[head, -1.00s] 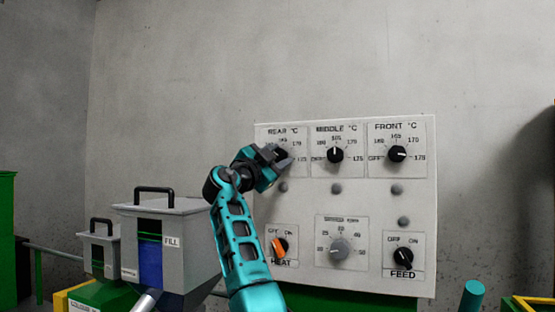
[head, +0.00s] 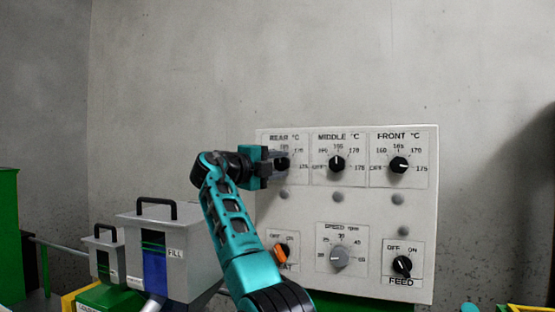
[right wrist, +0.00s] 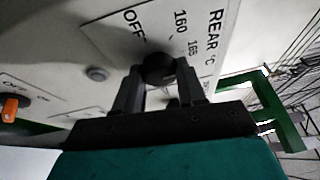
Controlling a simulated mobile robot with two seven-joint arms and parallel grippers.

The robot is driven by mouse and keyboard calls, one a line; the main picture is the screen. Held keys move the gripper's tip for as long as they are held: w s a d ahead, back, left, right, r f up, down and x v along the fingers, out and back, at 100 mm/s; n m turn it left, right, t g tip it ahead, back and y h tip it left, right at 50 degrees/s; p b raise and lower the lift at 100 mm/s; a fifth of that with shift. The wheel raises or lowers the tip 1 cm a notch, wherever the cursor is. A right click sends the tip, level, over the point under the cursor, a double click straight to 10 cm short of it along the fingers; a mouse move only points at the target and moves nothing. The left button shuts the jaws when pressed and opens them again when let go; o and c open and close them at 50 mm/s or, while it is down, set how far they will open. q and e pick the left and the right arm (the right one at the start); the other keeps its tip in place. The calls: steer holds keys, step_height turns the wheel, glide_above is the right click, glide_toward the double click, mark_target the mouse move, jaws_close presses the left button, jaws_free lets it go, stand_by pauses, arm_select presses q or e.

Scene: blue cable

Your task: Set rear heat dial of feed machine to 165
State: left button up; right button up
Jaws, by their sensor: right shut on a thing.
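The white control panel (head: 310,215) stands ahead of me. Its rear heat dial, a black knob (head: 283,163), is at the upper left, under the label REAR °C. My right gripper (head: 277,160) comes at it from the left, its fingers on either side of the knob. In the right wrist view the knob (right wrist: 159,68) sits between the two dark fingertips (right wrist: 158,78), which are shut on it. The knob's pointer is hidden, so I cannot read its setting. The 160 and 165 marks show beside it. My left gripper is not in view.
The middle dial (head: 337,163) points up at 165; the front dial (head: 398,165) points right, near 175. Below are an orange heat switch (head: 281,252), a grey speed dial (head: 339,257) and a black feed switch (head: 402,265). Grey lidded hoppers (head: 185,225) stand left of the panel.

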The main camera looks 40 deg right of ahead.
steer(key=shift+r+m, duration=0.15)
steer(key=shift+m, duration=0.35)
steer(key=o, duration=1.1)
steer(key=shift+c, duration=0.2)
steer(key=shift+a, duration=0.25)
steer(key=s+a+b, duration=0.1)
steer(key=a, duration=1.1)
steer(key=shift+a, duration=0.2)
